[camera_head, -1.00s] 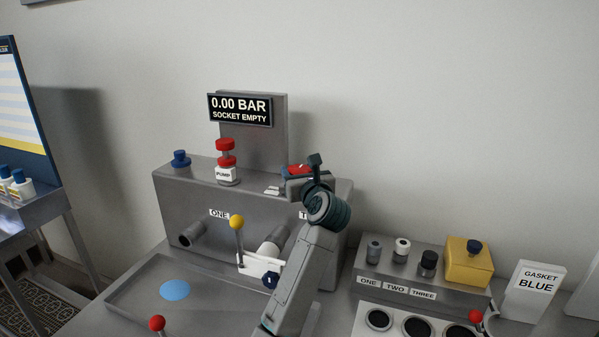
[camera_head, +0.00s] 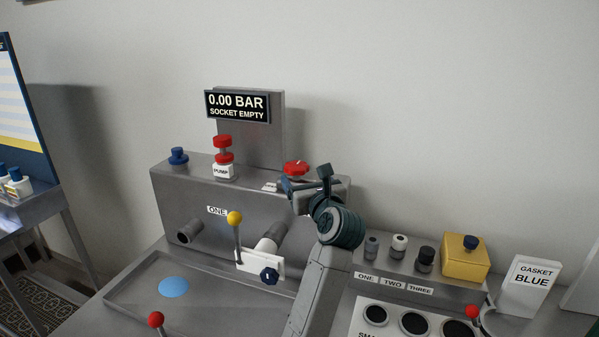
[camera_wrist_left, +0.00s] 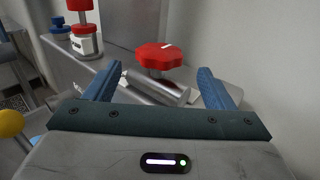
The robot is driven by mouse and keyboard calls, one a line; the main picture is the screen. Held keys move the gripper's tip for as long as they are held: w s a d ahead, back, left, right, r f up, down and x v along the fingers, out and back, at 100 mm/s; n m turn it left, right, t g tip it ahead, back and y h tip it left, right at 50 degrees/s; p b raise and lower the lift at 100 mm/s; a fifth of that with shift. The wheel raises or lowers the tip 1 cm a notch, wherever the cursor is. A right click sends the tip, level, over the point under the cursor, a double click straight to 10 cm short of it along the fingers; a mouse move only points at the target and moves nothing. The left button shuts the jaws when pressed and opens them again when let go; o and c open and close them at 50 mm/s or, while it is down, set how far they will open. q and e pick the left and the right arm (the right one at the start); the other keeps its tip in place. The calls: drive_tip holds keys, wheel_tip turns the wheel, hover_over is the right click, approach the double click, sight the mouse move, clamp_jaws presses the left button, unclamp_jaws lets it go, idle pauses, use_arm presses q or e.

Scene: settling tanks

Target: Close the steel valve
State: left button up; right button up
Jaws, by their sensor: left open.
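A red scalloped handwheel (camera_head: 296,168), likely the steel valve's, sits on the right part of the grey housing's top. In the left wrist view the red wheel (camera_wrist_left: 159,56) has a white mark on its top and stands by a shiny steel cylinder (camera_wrist_left: 153,87). My left gripper (camera_head: 306,184) is open and empty, just in front of and below the wheel in the head view. In the wrist view its two blue fingers (camera_wrist_left: 158,86) are spread, with the wheel beyond and between them, apart from both. The wheel's underside is partly hidden. My right gripper is not in view.
A red and white pump knob (camera_head: 223,157) and a blue knob (camera_head: 178,156) stand left on the housing (camera_head: 200,195). The display (camera_head: 238,106) reads 0.00 BAR, SOCKET EMPTY. A yellow-ball lever (camera_head: 235,218) stands in front. A gasket rack (camera_head: 440,290) is at right.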

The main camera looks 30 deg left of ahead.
use_arm(q)
drive_tip(key=shift+v, duration=2)
